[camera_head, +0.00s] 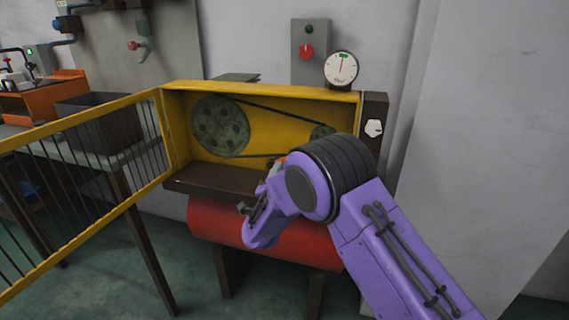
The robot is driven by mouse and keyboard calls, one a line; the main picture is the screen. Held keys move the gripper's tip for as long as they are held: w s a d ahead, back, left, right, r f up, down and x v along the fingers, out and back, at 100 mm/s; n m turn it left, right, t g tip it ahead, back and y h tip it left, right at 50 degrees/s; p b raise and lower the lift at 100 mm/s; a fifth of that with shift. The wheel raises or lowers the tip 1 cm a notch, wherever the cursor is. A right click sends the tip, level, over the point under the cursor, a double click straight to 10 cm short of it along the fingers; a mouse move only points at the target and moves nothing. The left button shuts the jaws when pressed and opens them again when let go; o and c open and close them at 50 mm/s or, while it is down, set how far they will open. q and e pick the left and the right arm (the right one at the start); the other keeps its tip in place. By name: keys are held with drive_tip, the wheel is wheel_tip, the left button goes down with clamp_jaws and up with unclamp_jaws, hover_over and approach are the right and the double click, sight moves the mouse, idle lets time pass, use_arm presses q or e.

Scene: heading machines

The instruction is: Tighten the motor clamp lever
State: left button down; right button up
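An open yellow machine housing (258,89) holds a large green pulley (220,126) and a small pulley (322,133), joined by a dark belt (270,113). My purple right arm comes in from the lower right and bends down-left at the housing's front edge. It covers the lower right of the housing. A small orange-red piece (278,162) shows just behind my wrist; I cannot tell whether it is the motor clamp lever. No lever is clearly visible. My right gripper's fingers cannot be made out among the dark wrist parts. My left gripper is out of view.
A barred yellow guard door (83,116) stands swung open to the left. A round gauge (341,69) sits on top of the housing, before a grey box with a red knob (306,51). A red drum (213,221) lies below. A dark bin (103,123) stands behind the door.

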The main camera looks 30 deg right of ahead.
drive_tip(key=x, duration=0.5)
drive_tip(key=shift+w+d+f, duration=0.15)
drive_tip(key=shift+w+f, duration=0.05)
drive_tip(key=shift+f, duration=0.1)
drive_tip(key=shift+w+d+r, duration=0.2)
drive_tip(key=shift+w+d, duration=0.05)
drive_tip(key=shift+d, duration=0.1)
clamp_jaws()
